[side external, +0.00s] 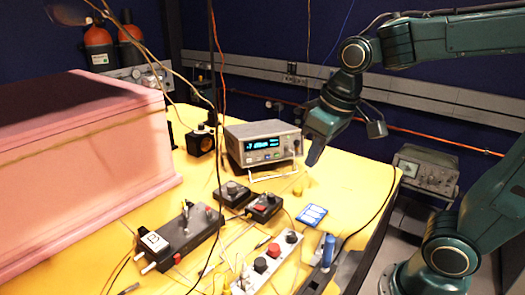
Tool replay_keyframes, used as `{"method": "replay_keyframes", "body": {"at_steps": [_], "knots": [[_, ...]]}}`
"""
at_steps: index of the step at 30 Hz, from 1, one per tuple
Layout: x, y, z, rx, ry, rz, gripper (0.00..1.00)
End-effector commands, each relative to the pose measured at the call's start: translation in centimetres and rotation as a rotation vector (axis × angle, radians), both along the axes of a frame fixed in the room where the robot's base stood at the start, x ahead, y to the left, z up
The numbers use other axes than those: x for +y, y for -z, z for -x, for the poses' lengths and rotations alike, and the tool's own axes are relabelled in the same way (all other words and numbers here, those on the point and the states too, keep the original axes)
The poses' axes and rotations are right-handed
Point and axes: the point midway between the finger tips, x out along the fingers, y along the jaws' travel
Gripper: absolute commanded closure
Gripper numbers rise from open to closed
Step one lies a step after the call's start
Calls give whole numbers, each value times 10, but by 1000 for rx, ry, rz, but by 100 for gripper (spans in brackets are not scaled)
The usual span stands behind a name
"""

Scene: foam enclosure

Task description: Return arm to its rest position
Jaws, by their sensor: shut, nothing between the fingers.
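My gripper (314,152) is at the end of my green arm, which reaches in from the right. It hangs over the right back part of the yellow table (352,175), pointing down. Its fingers are together and hold nothing. It is just right of the grey bench instrument (262,142) with a lit blue display; I cannot tell whether they touch. A small yellow piece (298,191) lies on the table below the gripper.
A large pink foam enclosure (80,170) fills the left. Control boxes (180,236), a blue card (312,216), a switch strip (268,262) and loose cables crowd the front. Another instrument (425,170) stands right of the table. A cable hangs down mid-view.

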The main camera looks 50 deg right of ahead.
Motion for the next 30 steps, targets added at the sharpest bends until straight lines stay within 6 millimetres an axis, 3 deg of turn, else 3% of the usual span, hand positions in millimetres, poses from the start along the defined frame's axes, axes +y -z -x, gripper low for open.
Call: {"method": "replay_keyframes", "body": {"at_steps": [9, 15, 30], "knots": [[-2, -6, 56, -118, 1, 2, 100], [-3, -2, 81, -174, 2, 3, 100], [-4, 2, 91, -197, 1, 4, 100]]}}
